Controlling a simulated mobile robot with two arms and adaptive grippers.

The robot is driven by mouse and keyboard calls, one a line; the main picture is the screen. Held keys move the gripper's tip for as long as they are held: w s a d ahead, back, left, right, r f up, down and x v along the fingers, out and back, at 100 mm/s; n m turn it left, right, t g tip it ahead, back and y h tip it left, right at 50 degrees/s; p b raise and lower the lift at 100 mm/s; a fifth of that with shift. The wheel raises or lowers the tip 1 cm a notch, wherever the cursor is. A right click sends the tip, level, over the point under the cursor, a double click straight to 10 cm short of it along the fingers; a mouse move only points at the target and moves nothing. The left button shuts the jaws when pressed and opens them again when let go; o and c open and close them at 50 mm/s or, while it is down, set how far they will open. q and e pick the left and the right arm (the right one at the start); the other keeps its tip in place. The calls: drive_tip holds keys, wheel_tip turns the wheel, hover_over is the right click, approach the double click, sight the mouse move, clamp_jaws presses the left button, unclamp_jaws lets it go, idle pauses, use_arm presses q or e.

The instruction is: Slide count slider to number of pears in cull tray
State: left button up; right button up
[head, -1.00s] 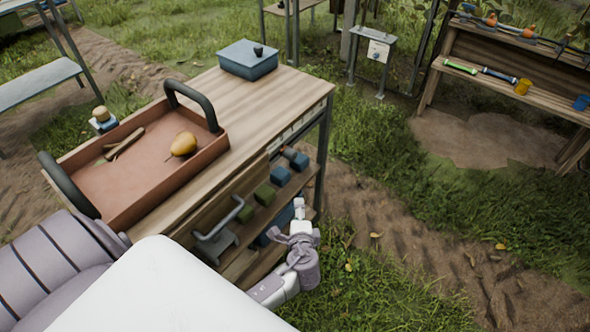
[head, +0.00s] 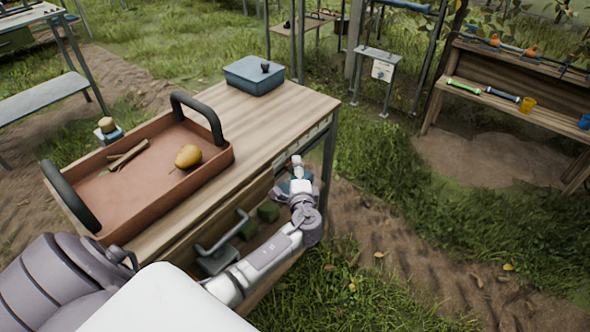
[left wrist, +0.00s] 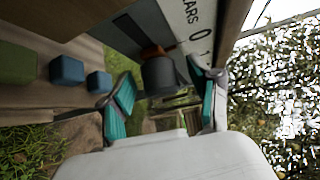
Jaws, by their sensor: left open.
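The brown-red cull tray (head: 105,205) stands on the wooden table and holds one yellow-orange pear (head: 188,156) and some brown twigs (head: 128,155). The count slider's dark grey round knob (left wrist: 159,76) shows in the left wrist view under the table's front edge. Beside it is a pale number strip (left wrist: 194,30) reading "…ARS 0" with part of another mark. My left gripper (head: 297,170) is at the table's front right edge. In the left wrist view its open teal-padded fingers (left wrist: 166,100) lie either side of the knob; contact cannot be told. My right gripper is out of view.
A blue lidded box (head: 252,76) stands on the table's far end. Below the tabletop, a shelf carries green blocks (head: 268,211) and blue blocks (left wrist: 67,70) near my left arm. Grass and a dirt path lie free to the right.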

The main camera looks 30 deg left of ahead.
use_arm(q)
drive_tip(key=shift+w+a, duration=0.3)
drive_tip(key=shift+a, duration=0.05)
drive_tip(key=shift+c, duration=0.2)
clamp_jaws()
